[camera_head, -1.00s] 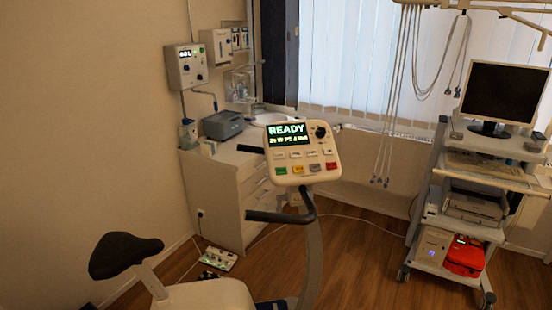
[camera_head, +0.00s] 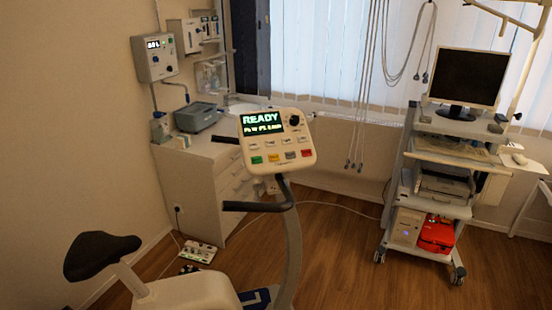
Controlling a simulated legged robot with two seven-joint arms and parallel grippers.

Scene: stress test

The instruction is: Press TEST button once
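The exercise bike's control panel (camera_head: 274,141) stands on its post near the middle of the head view. Its dark screen (camera_head: 262,123) reads READY in green, with a smaller line below that I cannot read surely. The button labels are too small to read, so I cannot tell which is TEST. Neither of my grippers is in view.
The bike's black saddle (camera_head: 100,254) and handlebar (camera_head: 257,206) are in front. A white cabinet (camera_head: 196,186) stands behind at left. A cart (camera_head: 424,208) with a monitor (camera_head: 467,78) stands at right. Wooden floor (camera_head: 335,255) is open between bike and cart; a cable crosses it.

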